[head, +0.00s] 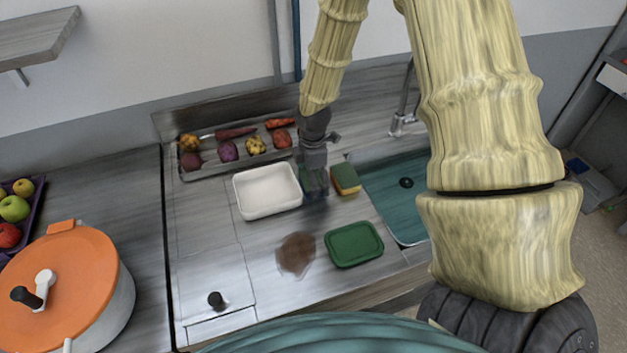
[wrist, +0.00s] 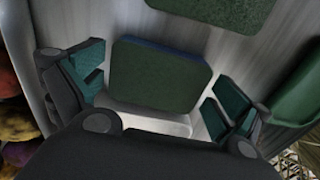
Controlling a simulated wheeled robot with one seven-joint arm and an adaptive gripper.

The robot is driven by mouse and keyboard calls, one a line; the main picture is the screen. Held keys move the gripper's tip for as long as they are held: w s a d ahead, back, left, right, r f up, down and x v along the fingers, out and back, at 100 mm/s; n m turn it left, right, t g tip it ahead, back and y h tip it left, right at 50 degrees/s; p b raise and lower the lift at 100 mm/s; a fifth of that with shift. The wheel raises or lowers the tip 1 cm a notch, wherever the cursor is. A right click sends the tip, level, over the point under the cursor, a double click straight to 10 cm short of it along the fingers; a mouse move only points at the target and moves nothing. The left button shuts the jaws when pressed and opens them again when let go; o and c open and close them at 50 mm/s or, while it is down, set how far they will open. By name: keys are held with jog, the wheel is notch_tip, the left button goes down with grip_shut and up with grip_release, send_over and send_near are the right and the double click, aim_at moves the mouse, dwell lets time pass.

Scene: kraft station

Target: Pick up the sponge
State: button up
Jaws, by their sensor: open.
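A sponge with a dark green top and a blue edge (wrist: 160,75) lies between the fingers of my gripper (wrist: 158,88) in the wrist view. The teal finger pads stand on either side of it, open, with a narrow gap visible on each side. In the head view my gripper (head: 315,180) is pointed down at the counter, and it mostly hides this sponge. A second sponge, green on top with a yellow side (head: 345,179), lies just right of my gripper. Its green face shows at the top of the wrist view (wrist: 210,8).
A white tub (head: 267,207) stands close left of my gripper. A green tray (head: 353,244) and a brown stain (head: 296,255) lie in front. A vegetable tray (head: 190,173) is behind, the sink (head: 400,205) right. An orange-lidded pot (head: 75,265) stands far left.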

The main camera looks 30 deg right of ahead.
jog(key=shift+w+f, duration=0.15)
jog(key=shift+w, duration=0.05)
jog(key=shift+s, duration=0.1)
jog(key=c, duration=0.6)
jog(key=shift+r, duration=0.2)
jog(key=shift+r+b, duration=0.6)
jog(key=shift+r, duration=0.25)
jog(key=shift+s+r+b, duration=0.4)
jog(key=shift+r+b, duration=0.1)
jog(key=shift+r, duration=0.2)
jog(key=s+b, duration=0.1)
jog(key=s, duration=0.4)
jog(key=s+d+r+b, duration=0.1)
jog(key=s, duration=0.4)
jog(key=s+b, duration=0.1)
jog(key=s, duration=0.4)
jog(key=shift+s+d+r+b, duration=0.1)
jog(key=shift+d+r+b, duration=0.05)
jog(key=shift+r+b, duration=0.25)
jog(key=shift+c, duration=0.9)
